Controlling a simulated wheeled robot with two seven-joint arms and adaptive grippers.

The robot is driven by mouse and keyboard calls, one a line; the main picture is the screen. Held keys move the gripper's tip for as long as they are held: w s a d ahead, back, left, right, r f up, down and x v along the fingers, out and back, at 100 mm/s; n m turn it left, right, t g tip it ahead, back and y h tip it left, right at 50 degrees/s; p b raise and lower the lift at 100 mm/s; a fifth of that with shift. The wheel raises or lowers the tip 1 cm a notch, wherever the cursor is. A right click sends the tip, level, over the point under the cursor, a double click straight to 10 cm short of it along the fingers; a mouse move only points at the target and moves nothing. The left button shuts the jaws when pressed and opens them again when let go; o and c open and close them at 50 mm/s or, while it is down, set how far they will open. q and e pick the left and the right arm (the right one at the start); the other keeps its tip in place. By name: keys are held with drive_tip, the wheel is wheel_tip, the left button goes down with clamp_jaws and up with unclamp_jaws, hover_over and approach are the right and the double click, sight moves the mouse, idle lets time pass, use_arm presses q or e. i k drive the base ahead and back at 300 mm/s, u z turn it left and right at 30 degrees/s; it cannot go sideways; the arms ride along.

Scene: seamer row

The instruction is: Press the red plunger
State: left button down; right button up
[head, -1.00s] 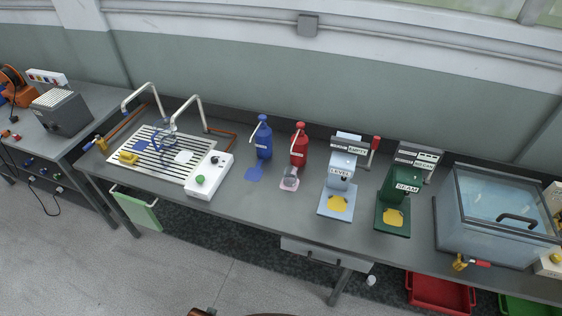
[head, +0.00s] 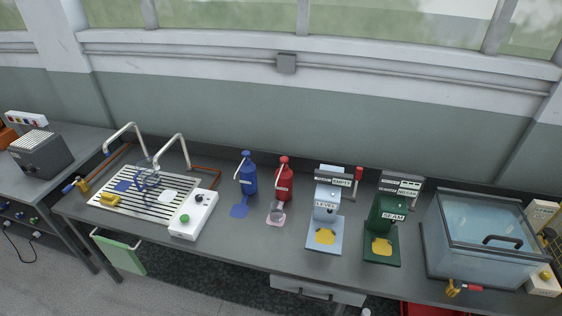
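A red pump bottle (head: 284,183) with a red top (head: 284,160) stands upright on the grey bench, near the back and right of centre-left. A small clear cup (head: 277,211) stands on a pink pad in front of it. A blue pump bottle (head: 248,175) of similar shape stands to its left, with a blue pad (head: 239,211) in front. Neither of my grippers shows in the head view, and nothing touches the red bottle.
A blue LEVEL machine (head: 327,201) with a red-topped lever (head: 359,174) and a green SEAM machine (head: 388,215) stand to the right. A glass-lidded tank (head: 470,262) is at far right. A slatted drain (head: 130,205) and white button box (head: 193,215) are left. Bench front is clear.

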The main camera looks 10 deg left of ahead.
sight(283, 159)
drive_tip(key=z, duration=0.3)
drive_tip(key=i, duration=1.15)
drive_tip(key=u, duration=0.6)
